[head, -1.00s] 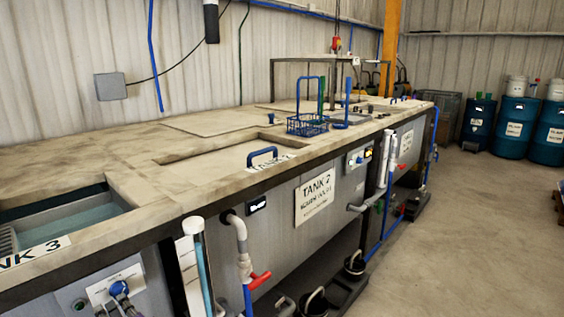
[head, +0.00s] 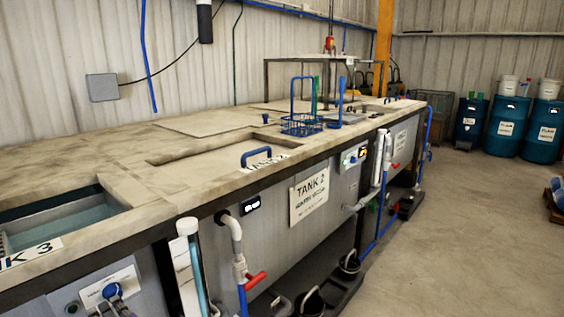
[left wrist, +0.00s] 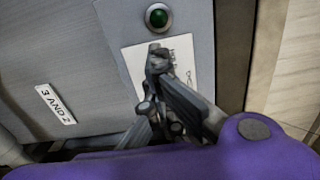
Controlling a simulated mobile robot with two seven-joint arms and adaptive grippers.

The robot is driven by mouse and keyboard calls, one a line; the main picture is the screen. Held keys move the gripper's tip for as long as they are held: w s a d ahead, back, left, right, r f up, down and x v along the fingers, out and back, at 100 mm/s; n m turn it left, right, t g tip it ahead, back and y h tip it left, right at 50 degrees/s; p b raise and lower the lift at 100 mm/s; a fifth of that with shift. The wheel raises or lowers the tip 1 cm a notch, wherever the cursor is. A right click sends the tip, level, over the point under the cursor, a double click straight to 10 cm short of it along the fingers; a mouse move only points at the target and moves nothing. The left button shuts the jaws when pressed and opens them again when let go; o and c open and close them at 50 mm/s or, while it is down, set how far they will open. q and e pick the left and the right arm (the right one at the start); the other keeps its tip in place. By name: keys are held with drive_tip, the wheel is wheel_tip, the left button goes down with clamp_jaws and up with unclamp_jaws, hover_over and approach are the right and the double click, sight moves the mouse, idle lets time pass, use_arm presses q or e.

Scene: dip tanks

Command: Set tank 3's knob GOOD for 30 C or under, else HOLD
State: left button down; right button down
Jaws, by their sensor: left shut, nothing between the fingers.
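Tank 3 (head: 62,212) is open at the lower left of the head view, with liquid inside and a partly cut-off label (head: 32,254). Its blue knob (head: 112,290) sits on a white plate on the front, near the bottom edge. The knob's setting is too small to read. My left gripper (left wrist: 157,58) is shut and empty in the left wrist view, in front of a white plate (left wrist: 181,62) below a green button (left wrist: 157,16). It hides part of the plate, and I cannot see a knob there. My right gripper is in neither view.
Tank 2's sign (head: 309,194) and a small dark display (head: 250,205), unreadable, are farther right. A pipe with a red-handled valve (head: 256,279) sticks out. Open floor (head: 460,230) lies at right.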

use_arm(q)
drive_tip(key=shift+w+a+r, duration=0.1)
drive_tip(key=shift+w+r, duration=0.05)
drive_tip(key=shift+r, duration=0.2)
drive_tip(key=shift+w+r, duration=0.1)
drive_tip(key=shift+w, duration=0.05)
idle(0.4)
drive_tip(key=shift+s+a+r, duration=0.1)
drive_tip(key=shift+s+a, duration=0.1)
drive_tip(key=shift+s, duration=0.2)
drive_tip(key=v, duration=0.6)
drive_tip(key=shift+a, duration=0.1)
